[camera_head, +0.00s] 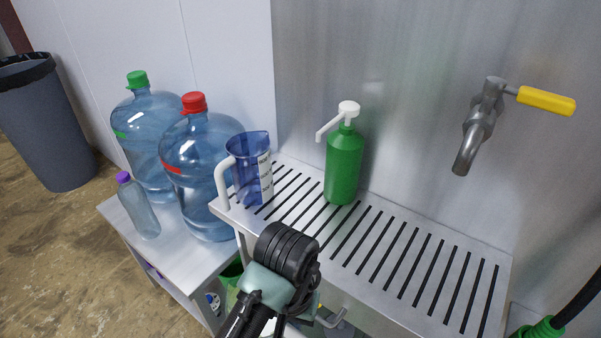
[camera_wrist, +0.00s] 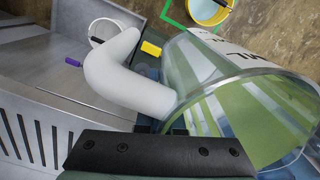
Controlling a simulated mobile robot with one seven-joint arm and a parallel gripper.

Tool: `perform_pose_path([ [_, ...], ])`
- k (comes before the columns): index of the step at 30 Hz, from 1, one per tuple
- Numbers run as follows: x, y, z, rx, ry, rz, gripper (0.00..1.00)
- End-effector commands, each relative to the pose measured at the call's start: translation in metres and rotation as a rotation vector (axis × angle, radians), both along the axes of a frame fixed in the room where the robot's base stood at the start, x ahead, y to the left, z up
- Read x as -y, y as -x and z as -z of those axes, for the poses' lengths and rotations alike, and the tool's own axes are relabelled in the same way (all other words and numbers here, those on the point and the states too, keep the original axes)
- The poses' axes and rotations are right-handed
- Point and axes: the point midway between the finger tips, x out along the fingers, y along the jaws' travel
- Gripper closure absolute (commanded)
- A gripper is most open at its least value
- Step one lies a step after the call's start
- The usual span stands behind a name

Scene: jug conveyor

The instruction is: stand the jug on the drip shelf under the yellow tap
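In the head view a translucent blue jug (camera_head: 250,172) with a white handle stands upright at the left end of the slotted drip shelf (camera_head: 490,258). The yellow-handled tap (camera_head: 480,122) is on the wall above the shelf's right part. My wrist shows in front of the shelf, and its fingers are hidden there. In the wrist view a clear jug (camera_wrist: 200,62) with a white handle is close to my gripper (camera_wrist: 159,128), its rim turned toward the camera. I cannot tell whether it is the same jug or whether the fingers grip the handle.
A green pump bottle (camera_head: 343,165) stands on the shelf between the blue jug and the tap. Two large water bottles (camera_head: 205,150) and a small purple-capped bottle (camera_head: 140,207) stand on a low table at left. The shelf's right part is clear. A bin (camera_head: 45,125) stands at far left.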

Motion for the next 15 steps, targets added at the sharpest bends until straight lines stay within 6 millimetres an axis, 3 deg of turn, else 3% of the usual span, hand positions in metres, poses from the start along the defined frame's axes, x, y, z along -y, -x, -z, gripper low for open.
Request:
perform_pose_path([
  [6, 0.014, 0.0, 0.021, -0.001, 0.002, -0.23, 1.0],
  [15, 0.03, -0.001, 0.034, -0.006, 0.006, -0.257, 1.0],
])
